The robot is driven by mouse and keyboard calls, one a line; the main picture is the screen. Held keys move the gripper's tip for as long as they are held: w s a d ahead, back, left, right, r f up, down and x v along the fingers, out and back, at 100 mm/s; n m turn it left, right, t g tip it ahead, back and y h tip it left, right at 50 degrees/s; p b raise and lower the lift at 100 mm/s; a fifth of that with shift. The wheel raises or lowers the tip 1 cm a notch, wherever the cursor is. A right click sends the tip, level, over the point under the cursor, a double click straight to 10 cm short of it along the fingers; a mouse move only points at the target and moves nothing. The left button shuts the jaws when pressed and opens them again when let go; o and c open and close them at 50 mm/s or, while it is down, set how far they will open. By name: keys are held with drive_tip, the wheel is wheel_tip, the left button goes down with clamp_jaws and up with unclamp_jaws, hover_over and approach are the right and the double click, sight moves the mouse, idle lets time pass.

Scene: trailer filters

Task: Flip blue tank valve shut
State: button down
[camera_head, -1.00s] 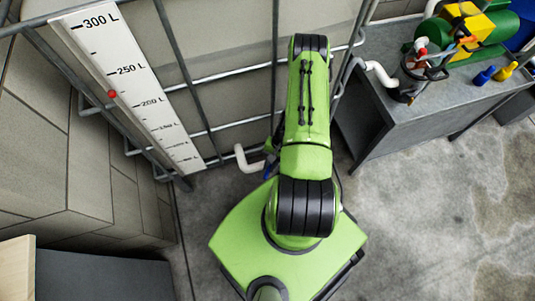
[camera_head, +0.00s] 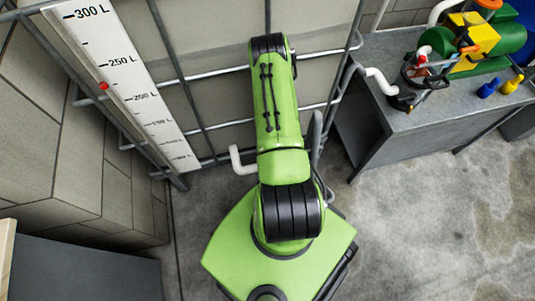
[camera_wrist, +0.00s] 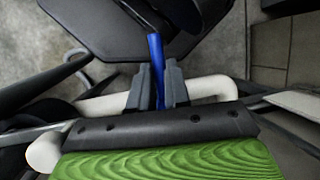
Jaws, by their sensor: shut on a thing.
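The blue valve handle (camera_wrist: 156,50) is a slim lever in the wrist view, standing up between the grey fingers of my gripper (camera_wrist: 158,80). My gripper is shut on it. A white pipe (camera_wrist: 211,88) runs behind the fingers and shows on both sides of them. In the head view my green arm hides the gripper and the handle, and only a bent white pipe end (camera_head: 240,160) shows left of the arm. The pale tank (camera_head: 205,40) stands behind in a metal cage. The valve's exact angle to the pipe is hard to tell.
A white level scale (camera_head: 125,85) with a red marker (camera_head: 103,86) leans at the left. A grey bench (camera_head: 425,110) with a green and yellow pump (camera_head: 480,42) stands at the right. Concrete floor (camera_head: 430,215) is open at the lower right.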

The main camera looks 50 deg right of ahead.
idle(0.4)
drive_tip(key=c, duration=1.1)
unclamp_jaws()
wheel_tip(320, 180, up, 10)
drive_tip(key=p, duration=0.3)
drive_tip(key=shift+p, duration=0.4)
drive_tip(key=shift+s, duration=0.15)
